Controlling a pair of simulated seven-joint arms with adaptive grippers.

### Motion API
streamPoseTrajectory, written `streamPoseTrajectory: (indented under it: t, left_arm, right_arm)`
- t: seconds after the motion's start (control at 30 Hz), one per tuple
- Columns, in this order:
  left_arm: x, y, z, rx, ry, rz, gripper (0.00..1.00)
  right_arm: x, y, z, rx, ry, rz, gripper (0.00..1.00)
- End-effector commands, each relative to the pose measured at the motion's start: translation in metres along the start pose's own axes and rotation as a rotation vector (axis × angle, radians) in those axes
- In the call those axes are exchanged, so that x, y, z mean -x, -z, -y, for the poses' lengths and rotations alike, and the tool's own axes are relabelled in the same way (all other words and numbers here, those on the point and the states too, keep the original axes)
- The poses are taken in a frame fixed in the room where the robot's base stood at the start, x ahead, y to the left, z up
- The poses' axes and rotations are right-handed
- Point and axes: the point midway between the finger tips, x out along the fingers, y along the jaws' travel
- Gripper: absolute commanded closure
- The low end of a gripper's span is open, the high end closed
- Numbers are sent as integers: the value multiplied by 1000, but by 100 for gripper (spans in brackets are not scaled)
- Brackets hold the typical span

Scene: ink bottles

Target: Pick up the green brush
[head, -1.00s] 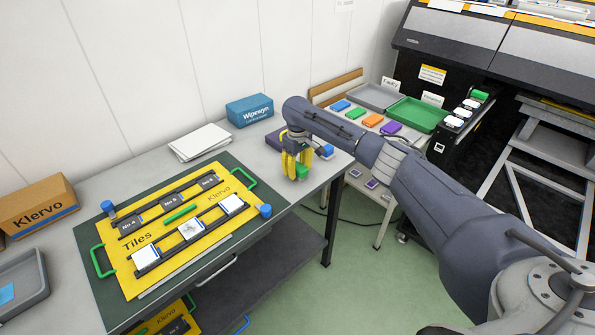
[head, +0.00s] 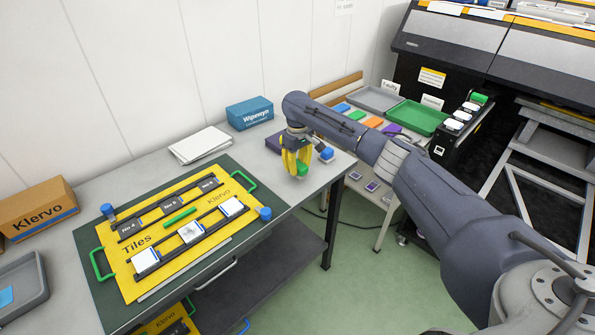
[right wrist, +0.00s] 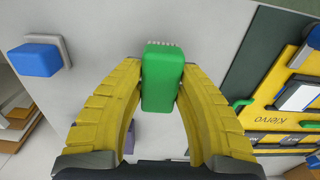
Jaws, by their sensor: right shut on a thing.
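The green brush (right wrist: 162,78) is a green block with a row of pale bristles along its edge in the right wrist view. My right gripper (right wrist: 160,92) has its two yellow fingers on either side of it, shut on it. In the head view the brush (head: 302,169) shows low between the yellow fingers of my right gripper (head: 298,166), near the right end of the grey table (head: 318,187). Whether it touches the tabletop is unclear. My left gripper is out of view.
A blue block (head: 326,154) stands just right of the gripper. A purple block (head: 274,140) lies behind it. A yellow Tiles board (head: 142,271) with green handles is to the left. A blue Wipewyn box (head: 250,113) stands by the wall.

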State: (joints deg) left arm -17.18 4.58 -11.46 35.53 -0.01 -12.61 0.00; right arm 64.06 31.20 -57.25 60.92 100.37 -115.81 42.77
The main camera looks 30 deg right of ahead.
Motion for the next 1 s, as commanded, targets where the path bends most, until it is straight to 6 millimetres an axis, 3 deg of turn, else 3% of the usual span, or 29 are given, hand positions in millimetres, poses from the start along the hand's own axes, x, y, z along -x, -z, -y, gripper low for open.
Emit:
streamPoseTrajectory:
  t: [0.6,0.8,1.0]
  left_arm:
    - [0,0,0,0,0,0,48]
    - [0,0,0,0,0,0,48]
    - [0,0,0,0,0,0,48]
  right_arm:
    - [134,1,-1,-1,-2,-3,96]
    - [160,1,-1,-1,-1,-2,96]
    - [172,0,-1,-1,-1,0,96]
